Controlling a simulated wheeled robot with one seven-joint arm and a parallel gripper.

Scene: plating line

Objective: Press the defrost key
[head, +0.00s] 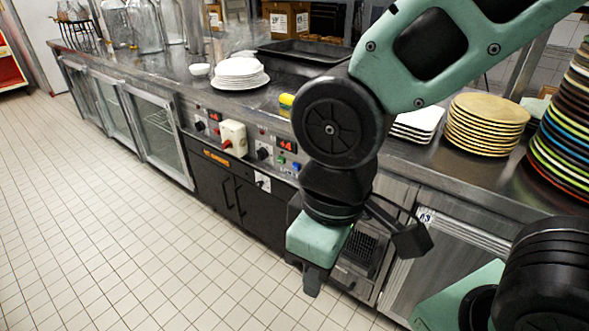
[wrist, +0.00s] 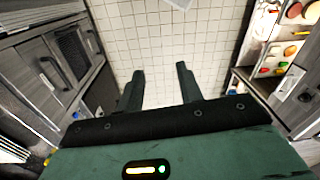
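A steel control panel (head: 262,166) runs along the counter front in the head view. The key labels are too small to read, so I cannot tell which is defrost. My gripper (wrist: 160,71) is open and empty in the wrist view, its two fingers apart over the tiled floor. In the head view it hangs in front of the counter, below and right of the keys, apart from them.
White plates (head: 240,72), tan plates (head: 487,123) and a tall stack of coloured plates (head: 567,140) stand on the counter. The tiled floor (head: 110,230) at left is clear.

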